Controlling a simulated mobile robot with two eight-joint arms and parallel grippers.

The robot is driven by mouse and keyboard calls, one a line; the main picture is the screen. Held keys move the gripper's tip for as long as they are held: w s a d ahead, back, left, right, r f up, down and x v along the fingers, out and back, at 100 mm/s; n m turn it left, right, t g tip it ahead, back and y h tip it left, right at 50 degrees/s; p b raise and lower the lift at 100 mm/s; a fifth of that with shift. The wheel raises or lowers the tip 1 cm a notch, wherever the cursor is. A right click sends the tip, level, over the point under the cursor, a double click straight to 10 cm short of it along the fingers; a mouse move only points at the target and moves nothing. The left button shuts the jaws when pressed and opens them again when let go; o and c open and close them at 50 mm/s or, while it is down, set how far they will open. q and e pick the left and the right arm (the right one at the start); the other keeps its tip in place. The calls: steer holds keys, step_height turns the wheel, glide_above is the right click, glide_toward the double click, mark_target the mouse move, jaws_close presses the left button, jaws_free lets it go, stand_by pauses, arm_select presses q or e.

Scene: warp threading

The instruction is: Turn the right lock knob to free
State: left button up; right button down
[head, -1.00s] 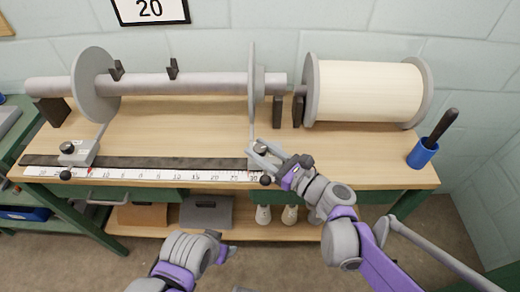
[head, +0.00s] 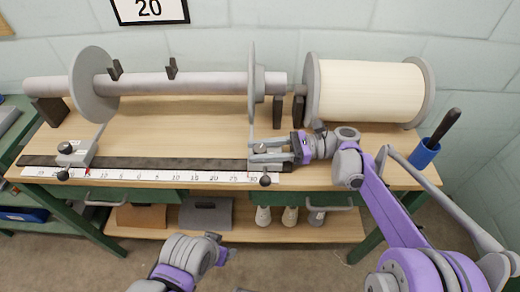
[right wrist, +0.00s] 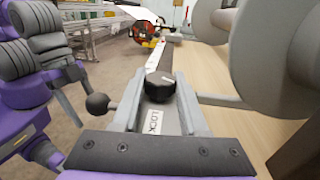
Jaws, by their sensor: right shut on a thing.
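The right lock knob (right wrist: 160,86) is black and many-sided with a white line on top. It sits on the grey right carriage beside a LOCK label (right wrist: 153,122). In the head view the right knob (head: 261,148) is at the right end of the ruler, partly hidden by my fingers. My right gripper (head: 262,152) comes in from the right and is shut on the knob, one finger on each side. The left lock knob (head: 65,147) sits on the left carriage. My left gripper (head: 228,256) is low in the head view, apart from the bench, its jaws unclear.
A ruler (head: 150,176) runs along the bench front. A ball-ended lever (head: 265,181) sticks out below the right carriage. The grey beam with flanges (head: 190,83) and the cream roll (head: 368,92) stand behind. A blue cup (head: 424,153) with a dark-handled tool stands at right.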

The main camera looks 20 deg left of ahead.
steer(key=shift+n+g+h, duration=0.4)
steer(key=shift+n+g, duration=0.1)
steer(key=shift+g, duration=0.2)
steer(key=shift+c, duration=2.2)
jaws_free()
steer(key=p+v, duration=0.1)
steer(key=v, duration=0.9)
steer(key=shift+w+d, duration=0.15)
steer(key=shift+d, duration=0.2)
